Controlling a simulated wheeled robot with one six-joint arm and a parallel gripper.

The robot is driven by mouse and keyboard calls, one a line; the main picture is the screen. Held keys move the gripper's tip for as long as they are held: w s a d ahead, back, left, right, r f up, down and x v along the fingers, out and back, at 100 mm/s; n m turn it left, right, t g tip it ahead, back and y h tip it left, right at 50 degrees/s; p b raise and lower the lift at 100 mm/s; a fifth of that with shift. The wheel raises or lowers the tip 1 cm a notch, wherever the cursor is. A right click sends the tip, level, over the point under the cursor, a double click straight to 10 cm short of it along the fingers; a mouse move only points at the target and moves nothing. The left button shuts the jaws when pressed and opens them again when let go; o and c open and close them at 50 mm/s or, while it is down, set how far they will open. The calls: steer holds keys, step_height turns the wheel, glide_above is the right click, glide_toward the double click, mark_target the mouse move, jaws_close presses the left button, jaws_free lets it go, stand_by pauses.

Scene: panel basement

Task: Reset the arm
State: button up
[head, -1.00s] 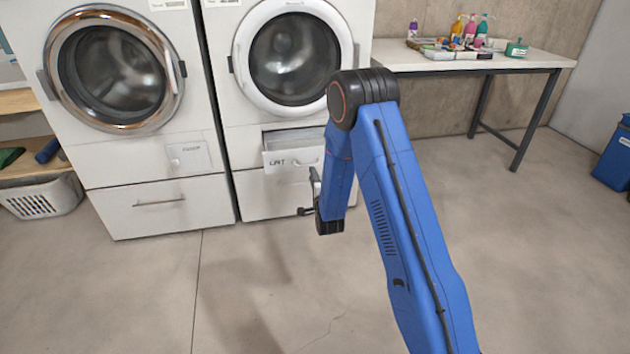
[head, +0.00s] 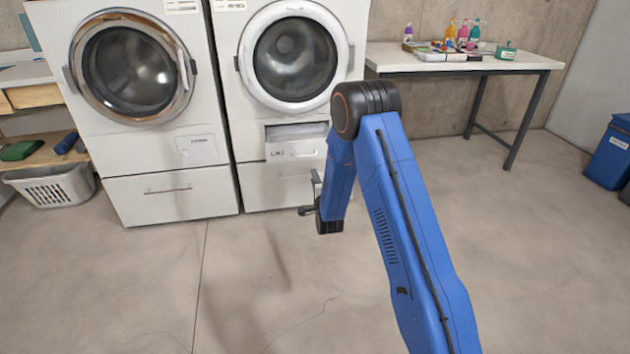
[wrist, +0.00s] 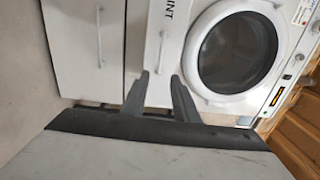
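My blue arm (head: 395,210) is bent, with its forearm hanging down in the head view. My gripper (head: 308,196) is at its lower end, seen from the side in front of the right washer. In the wrist view my gripper (wrist: 160,88) shows two grey fingers held apart, with nothing between them. The fingertips appear in front of the right machine's lower front, apart from the handle as far as I can tell.
The left machine (head: 150,150) and right machine (head: 228,100) stand side by side. A lint drawer (head: 292,150) on the right machine sticks out a little. A table (head: 460,60) with bottles, a basket (head: 55,187) and a blue bin (head: 608,155) stand around clear floor.

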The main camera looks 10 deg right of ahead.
steer(key=s+d+r+n+g, duration=0.2)
steer(key=s+r+n+g, duration=0.15)
steer(key=s+r, duration=0.55)
steer(key=s+d+r+n+g, duration=0.25)
steer(key=s+r+n, duration=0.25)
steer(key=s+r, duration=0.5)
steer(key=s+d+r+n+g, duration=0.1)
steer(key=s+n+g, duration=0.1)
steer(key=s, duration=1.2)
steer(key=s+d+r+n+g, duration=0.1)
steer(key=s+r+n+g, duration=0.1)
steer(key=s, duration=1.3)
steer(key=s+d+r+n+g, duration=0.2)
steer(key=s+n, duration=0.3)
steer(key=s, duration=0.9)
steer(key=shift+s+r+g, duration=0.15)
steer(key=shift+r+g, duration=0.1)
steer(key=shift+g, duration=0.45)
steer(key=shift+n, duration=0.25)
